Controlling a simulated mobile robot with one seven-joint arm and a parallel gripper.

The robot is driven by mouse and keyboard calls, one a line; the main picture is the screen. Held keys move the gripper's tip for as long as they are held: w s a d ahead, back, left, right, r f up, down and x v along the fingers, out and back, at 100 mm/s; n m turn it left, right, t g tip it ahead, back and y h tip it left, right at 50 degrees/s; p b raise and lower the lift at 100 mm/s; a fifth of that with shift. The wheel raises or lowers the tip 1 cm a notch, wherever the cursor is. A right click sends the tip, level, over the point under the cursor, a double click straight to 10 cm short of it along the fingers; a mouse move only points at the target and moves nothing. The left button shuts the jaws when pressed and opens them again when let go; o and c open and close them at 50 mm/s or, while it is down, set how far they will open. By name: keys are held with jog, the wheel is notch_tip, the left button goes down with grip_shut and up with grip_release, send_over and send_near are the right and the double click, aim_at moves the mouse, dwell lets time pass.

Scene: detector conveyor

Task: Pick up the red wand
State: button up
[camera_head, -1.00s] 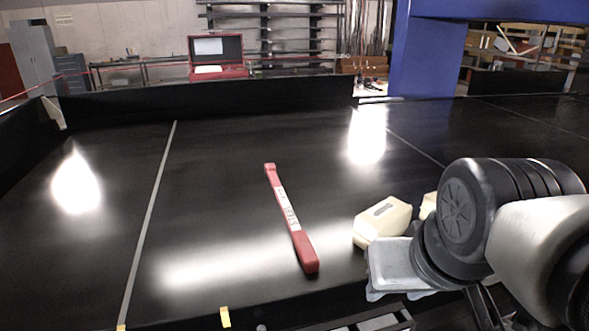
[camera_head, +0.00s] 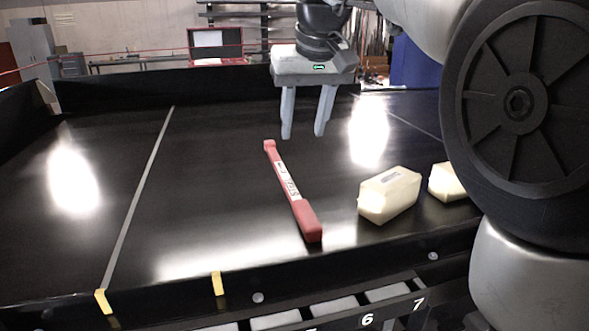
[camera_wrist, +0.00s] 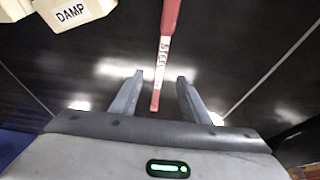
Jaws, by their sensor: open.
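The red wand (camera_head: 307,219) lies on the black conveyor, with a white lettered label around its middle. Its thick end points toward the front edge and its thin end points away. In the wrist view the wand (camera_wrist: 170,20) runs down from the top edge, and its thin end shows between the two fingers. My gripper (camera_head: 303,135) is open and empty, pointing down above the conveyor near the wand's far, thin end. In the wrist view the open fingers of my gripper (camera_wrist: 158,82) stand on either side of the wand's line, apart from it.
A cream block (camera_head: 390,196) lies right of the wand, and a second cream block (camera_head: 447,182) is farther right. The wrist view shows a block marked DAMP (camera_wrist: 75,14). The conveyor (camera_head: 215,180) left of the wand is clear. A dark wall (camera_head: 140,101) bounds the back.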

jog(key=b, duration=0.1)
send_near(290, 185)
jog(key=shift+x, duration=4)
grip_shut()
